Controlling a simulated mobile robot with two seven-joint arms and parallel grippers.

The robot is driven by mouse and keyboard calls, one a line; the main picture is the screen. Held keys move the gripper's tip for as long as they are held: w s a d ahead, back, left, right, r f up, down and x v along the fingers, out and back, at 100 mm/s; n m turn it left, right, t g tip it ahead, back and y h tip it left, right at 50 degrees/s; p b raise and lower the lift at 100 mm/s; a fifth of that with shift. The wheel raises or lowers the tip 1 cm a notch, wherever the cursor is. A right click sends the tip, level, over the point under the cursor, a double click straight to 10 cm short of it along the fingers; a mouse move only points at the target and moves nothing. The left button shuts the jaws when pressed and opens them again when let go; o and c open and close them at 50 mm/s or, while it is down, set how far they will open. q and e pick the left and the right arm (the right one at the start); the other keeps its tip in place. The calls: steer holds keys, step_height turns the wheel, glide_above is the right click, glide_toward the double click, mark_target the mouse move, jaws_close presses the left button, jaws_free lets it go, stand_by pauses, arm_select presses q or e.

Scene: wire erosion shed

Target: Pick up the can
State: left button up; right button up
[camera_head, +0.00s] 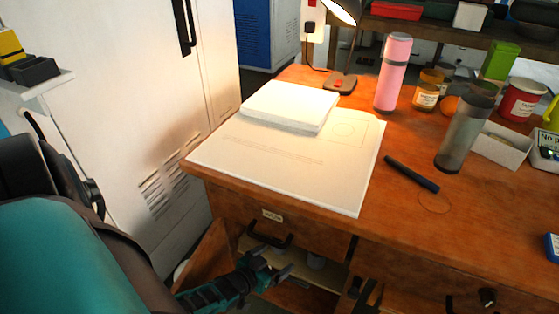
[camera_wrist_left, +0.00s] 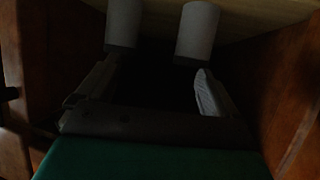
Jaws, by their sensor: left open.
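A small grey cylinder, which looks like the can (camera_head: 316,261), stands on the pale shelf inside the open cabinet under the desk. My left gripper (camera_head: 277,264) is open at the cabinet opening, just left of the can, and seems empty. In the left wrist view, its two fingers (camera_wrist_left: 152,88) are spread with a dark gap between them. Two grey cylinders, one on the left (camera_wrist_left: 123,22) and one on the right (camera_wrist_left: 196,30), show beyond the fingers. I cannot tell which is the can in the head view. My right gripper is not in view.
The wooden desk (camera_head: 405,215) overhangs the cabinet, with a drawer handle (camera_head: 268,241) above the opening. The open cabinet door (camera_head: 207,258) is close to my left arm. The wrist view is very dark, with wooden walls on both sides. A white locker (camera_head: 130,90) stands at left.

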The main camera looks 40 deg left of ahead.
arm_select(q)
steer(key=shift+n+t+y, duration=0.3)
steer(key=shift+t+y, duration=0.2)
steer(key=shift+t, duration=0.2)
steer(key=w+a+f+b, duration=0.2)
steer(key=w+a+b, duration=0.1)
steer(key=w+a+f+b, duration=0.1)
steer(key=w+a, duration=0.1)
steer(key=shift+w+a+f, duration=0.1)
steer(key=shift+w+f, duration=0.05)
steer(key=shift+w, duration=0.1)
steer(key=shift+w+b, duration=0.4)
steer(key=shift+w, duration=0.1)
steer(key=b+x, duration=0.2)
steer(key=x, duration=0.1)
steer(key=b+x, duration=0.1)
steer(key=shift+w+a+f, duration=0.15)
steer(key=shift+a, duration=0.25)
steer(key=shift+w, duration=0.25)
steer(key=c, duration=1.2)
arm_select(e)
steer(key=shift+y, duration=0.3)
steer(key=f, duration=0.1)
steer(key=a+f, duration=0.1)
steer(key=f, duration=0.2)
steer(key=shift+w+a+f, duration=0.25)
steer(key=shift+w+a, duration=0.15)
